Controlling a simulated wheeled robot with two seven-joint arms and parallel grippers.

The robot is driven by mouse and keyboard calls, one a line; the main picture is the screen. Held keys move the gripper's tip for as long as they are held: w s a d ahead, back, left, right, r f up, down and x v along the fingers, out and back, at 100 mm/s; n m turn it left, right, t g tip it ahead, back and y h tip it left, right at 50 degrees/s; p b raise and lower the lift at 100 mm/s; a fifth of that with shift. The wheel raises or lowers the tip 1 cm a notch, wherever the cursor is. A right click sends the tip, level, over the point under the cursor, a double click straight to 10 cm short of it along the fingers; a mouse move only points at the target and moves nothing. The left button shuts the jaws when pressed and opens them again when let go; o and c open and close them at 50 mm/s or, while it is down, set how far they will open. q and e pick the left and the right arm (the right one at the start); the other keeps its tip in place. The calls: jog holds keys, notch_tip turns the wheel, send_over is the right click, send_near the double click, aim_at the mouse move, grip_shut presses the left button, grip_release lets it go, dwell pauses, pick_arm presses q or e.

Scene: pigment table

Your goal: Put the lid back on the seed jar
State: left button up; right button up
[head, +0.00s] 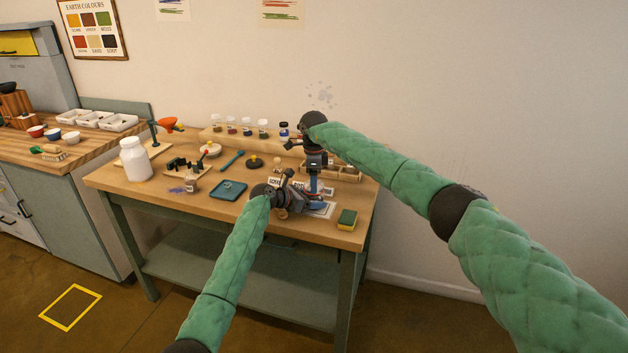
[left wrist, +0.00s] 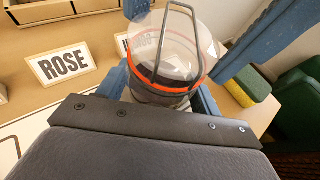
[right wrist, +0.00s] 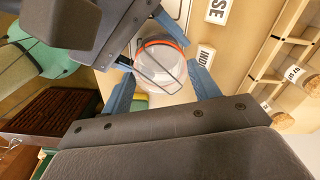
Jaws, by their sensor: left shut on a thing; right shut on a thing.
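The seed jar (left wrist: 158,97) is a small clear jar with dark contents, in the left wrist view. My left gripper (head: 299,201) is shut around its body, with one blue finger on each side. The clear lid (left wrist: 165,45) is over the jar's mouth. An orange ring and a wire bail show there. The lid also shows in the right wrist view (right wrist: 158,72), between the blue fingers of my right gripper (head: 316,188), which is shut on it from above. I cannot tell whether the lid touches the rim. In the head view the grippers mostly hide both.
A yellow and green sponge (head: 347,219) lies at the table's right front. A blue tray (head: 228,190) lies left of my left gripper. A ROSE label (left wrist: 62,65) and a divided wooden rack (right wrist: 283,50) are close by. A white jug (head: 135,160) stands at the left.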

jog(key=shift+f, duration=0.65)
jog(key=o, duration=1.1)
jog(key=shift+c, duration=0.2)
notch_tip(320, 180, up, 12)
pick_arm(q)
jog(key=o, duration=1.5)
jog(key=shift+c, duration=0.2)
